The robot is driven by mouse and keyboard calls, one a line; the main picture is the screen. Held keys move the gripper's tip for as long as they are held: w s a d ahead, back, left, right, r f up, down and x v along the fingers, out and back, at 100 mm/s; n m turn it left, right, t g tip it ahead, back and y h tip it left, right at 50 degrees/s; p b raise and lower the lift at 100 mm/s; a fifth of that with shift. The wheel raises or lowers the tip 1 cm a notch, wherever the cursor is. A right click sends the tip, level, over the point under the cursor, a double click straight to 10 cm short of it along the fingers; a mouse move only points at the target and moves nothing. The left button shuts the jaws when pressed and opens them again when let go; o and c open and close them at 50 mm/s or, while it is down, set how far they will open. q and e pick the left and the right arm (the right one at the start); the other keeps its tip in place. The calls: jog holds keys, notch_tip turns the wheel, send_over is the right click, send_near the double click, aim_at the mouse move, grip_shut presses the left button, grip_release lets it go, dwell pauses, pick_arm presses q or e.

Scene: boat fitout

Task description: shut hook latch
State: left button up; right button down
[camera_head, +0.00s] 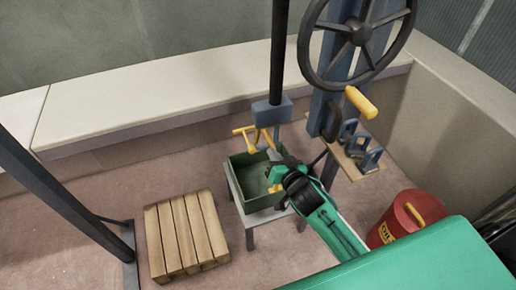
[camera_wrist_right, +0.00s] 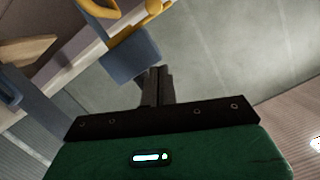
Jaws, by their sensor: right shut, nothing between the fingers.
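The hook latch appears as a blue-grey block (camera_head: 272,112) on a dark upright post, with a yellow T-shaped handle (camera_head: 243,131) sticking out to its left and a yellow bent piece below it. In the right wrist view, a blue block (camera_wrist_right: 130,58) and a curved yellow part (camera_wrist_right: 133,44) lie just beyond my fingers. My right gripper (camera_head: 272,154) is just below the latch, above the green box; it also shows in the wrist view (camera_wrist_right: 157,72), fingers together and empty. Whether it touches the yellow part cannot be told. My left gripper is out of view.
An open green box (camera_head: 240,177) sits on a grey stand under the latch. A wooden pallet (camera_head: 186,236) lies on the floor to the left.

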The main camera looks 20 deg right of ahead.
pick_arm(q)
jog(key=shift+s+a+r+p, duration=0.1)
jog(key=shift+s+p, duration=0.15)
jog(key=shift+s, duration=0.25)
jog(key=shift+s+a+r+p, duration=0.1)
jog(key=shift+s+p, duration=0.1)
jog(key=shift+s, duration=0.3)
pick_arm(e)
jog(key=w+a+f, duration=0.2)
jog(key=w+f, duration=0.3)
jog(key=w, duration=0.3)
jog(key=shift+a, duration=0.25)
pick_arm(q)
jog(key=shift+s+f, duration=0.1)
pick_arm(e)
jog(key=shift+w+f, duration=0.15)
jog(key=shift+f, duration=0.05)
